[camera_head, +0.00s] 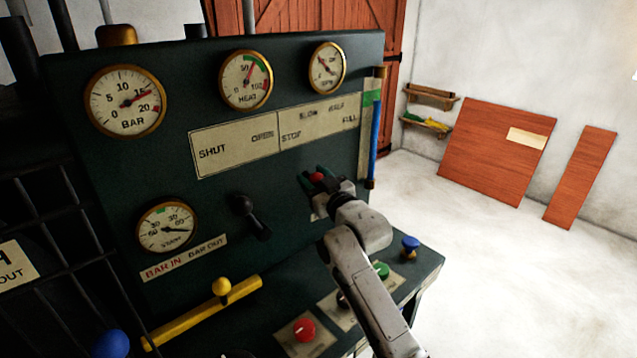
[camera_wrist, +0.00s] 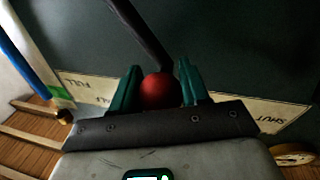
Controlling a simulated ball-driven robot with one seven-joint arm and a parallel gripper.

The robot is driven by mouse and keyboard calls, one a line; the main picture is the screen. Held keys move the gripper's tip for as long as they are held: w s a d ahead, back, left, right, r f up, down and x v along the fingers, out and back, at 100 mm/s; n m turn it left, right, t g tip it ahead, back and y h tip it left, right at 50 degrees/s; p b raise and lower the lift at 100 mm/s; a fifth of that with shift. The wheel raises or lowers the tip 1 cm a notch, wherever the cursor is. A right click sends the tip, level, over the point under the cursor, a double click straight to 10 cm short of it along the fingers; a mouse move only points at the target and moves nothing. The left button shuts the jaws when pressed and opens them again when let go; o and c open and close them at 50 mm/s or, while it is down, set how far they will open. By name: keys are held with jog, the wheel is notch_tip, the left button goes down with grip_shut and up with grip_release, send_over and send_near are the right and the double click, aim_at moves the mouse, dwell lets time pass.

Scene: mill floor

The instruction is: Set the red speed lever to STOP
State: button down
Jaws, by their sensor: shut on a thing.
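The red knob (camera_head: 317,177) of the speed lever is between the green fingers of my gripper (camera_head: 320,183), which is shut on it. The wrist view shows the red ball (camera_wrist: 160,91) between both fingers (camera_wrist: 160,85), with the dark lever shaft (camera_wrist: 142,33) running up and left from it. The pale scale plate (camera_head: 320,122) above the knob reads STOP at its left, then SLOW, HALF and FULL at its right. In the head view the knob appears below the plate; my gripper hides most of the shaft, so I cannot tell which mark it points at.
A black lever (camera_head: 250,216) stands left of my gripper, below the SHUT and OPEN plate (camera_head: 233,147). A blue rod (camera_head: 374,140) is right. Below are a yellow bar (camera_head: 205,310), red knob (camera_head: 304,330), green knob (camera_head: 381,269) and blue knob (camera_head: 410,244). Gauges line the panel.

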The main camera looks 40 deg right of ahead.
jog(key=shift+a+f, duration=0.1)
jog(key=shift+f, duration=0.15)
jog(key=c, duration=0.6)
grip_release()
jog(key=shift+r, duration=0.1)
jog(key=shift+s, duration=0.1)
jog(key=s, duration=0.3)
jog(key=s+a+b, duration=0.1)
jog(key=s, duration=0.3)
jog(key=s+f+b, duration=0.1)
jog(key=s, duration=0.2)
jog(key=shift+s+a, duration=0.25)
jog(key=shift+a, duration=0.05)
